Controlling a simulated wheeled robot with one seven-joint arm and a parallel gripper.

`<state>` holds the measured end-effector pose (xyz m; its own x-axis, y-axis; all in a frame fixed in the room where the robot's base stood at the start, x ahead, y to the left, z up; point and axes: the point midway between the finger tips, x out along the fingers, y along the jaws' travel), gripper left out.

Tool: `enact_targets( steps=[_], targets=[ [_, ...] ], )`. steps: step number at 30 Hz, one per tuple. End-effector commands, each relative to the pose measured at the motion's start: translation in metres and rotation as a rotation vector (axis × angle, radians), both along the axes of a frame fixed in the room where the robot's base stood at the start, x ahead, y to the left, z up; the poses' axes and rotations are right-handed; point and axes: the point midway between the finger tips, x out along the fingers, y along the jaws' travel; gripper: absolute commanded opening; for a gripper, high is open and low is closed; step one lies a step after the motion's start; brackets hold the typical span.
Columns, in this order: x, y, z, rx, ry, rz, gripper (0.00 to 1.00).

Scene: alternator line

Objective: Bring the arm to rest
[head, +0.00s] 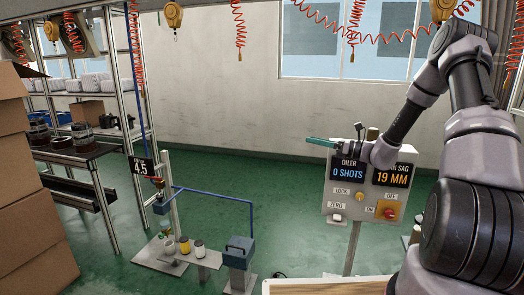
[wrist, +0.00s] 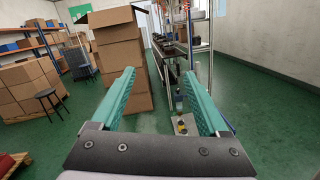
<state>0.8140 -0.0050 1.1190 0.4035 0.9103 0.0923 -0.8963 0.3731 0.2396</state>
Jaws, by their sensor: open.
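My gripper (head: 318,142) is in the head view, in front of the upper edge of the control panel (head: 340,203). My arm reaches in from the right and bends back down to it. In the wrist view the two green fingers of my gripper (wrist: 160,100) stand wide apart. Nothing is between them that they touch. The gripper points left in the head view and covers part of the panel's top. The panel's readable displays show "0 SHOTS" and "19 MM".
A stack of cardboard boxes (head: 35,190) stands at the left. A metal rack (head: 85,150) with parts is behind it. A low bench (head: 185,256) with small cans and a blue-framed fixture (head: 239,252) stand on the green floor. Red coiled hoses (head: 390,40) hang above. A wooden tabletop edge (head: 320,287) is at the bottom.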

Motion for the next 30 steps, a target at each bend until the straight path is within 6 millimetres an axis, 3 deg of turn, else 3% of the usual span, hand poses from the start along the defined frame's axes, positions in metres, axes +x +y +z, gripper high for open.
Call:
enact_targets(
  steps=[1,6,12,20,30],
  targets=[
    [-0.015,0.013,0.018,-0.084,-0.05,0.061,0.78],
    [-0.068,0.039,0.055,-0.355,-0.207,0.245,0.78],
    [-0.131,0.051,0.088,-0.667,-0.402,0.43,0.78],
    [-0.207,0.038,0.125,-1.063,-0.675,0.612,0.78],
    [-0.29,-0.006,0.173,-1.553,-1.048,0.744,0.78]
  ],
)
